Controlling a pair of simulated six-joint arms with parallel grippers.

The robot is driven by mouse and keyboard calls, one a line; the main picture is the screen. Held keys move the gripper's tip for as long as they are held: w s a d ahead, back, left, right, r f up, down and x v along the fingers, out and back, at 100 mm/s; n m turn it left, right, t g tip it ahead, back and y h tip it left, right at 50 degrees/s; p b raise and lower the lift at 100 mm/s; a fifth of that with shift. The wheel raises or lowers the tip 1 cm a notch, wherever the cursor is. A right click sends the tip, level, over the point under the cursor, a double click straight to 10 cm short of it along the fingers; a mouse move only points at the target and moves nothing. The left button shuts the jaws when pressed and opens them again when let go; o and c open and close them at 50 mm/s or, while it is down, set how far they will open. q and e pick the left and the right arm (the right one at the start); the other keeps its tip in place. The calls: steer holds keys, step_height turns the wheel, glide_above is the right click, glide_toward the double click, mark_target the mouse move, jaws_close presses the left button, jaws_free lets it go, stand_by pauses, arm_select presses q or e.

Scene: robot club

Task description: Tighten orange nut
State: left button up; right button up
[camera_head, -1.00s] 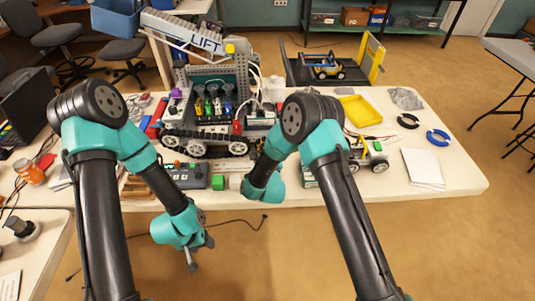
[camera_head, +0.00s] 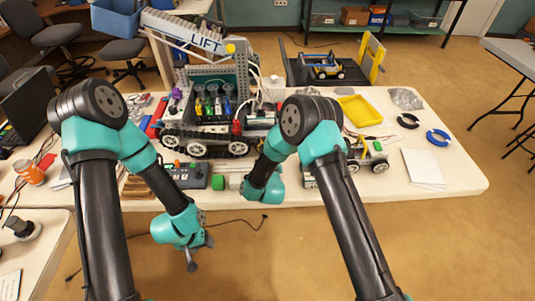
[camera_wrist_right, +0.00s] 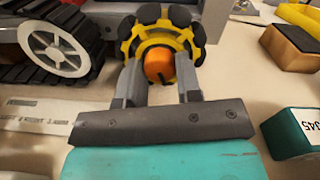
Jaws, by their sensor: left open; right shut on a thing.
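The orange nut (camera_wrist_right: 159,66) sits at the centre of a yellow wheel (camera_wrist_right: 186,49) with black rollers around its rim, in the right wrist view. My right gripper (camera_wrist_right: 160,82) has one finger on each side of the nut and is shut on it. In the head view the nut and the right fingertips are hidden behind my right arm. My left gripper (camera_head: 200,250) is open and empty, hanging in front of the table's front edge.
A tracked robot with a LIFT sign (camera_head: 206,43) stands on the white table (camera_head: 455,180). In the right wrist view, its track and white wheel (camera_wrist_right: 54,48) are left of the nut.

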steer(key=shift+m, duration=0.3)
steer(key=o, duration=0.9)
steer(key=shift+o, duration=0.2)
steer(key=s, duration=0.5)
steer(key=s+d, duration=0.1)
steer(key=s, duration=1.1)
steer(key=shift+s+d+f, duration=0.2)
steer(key=shift+f, duration=0.05)
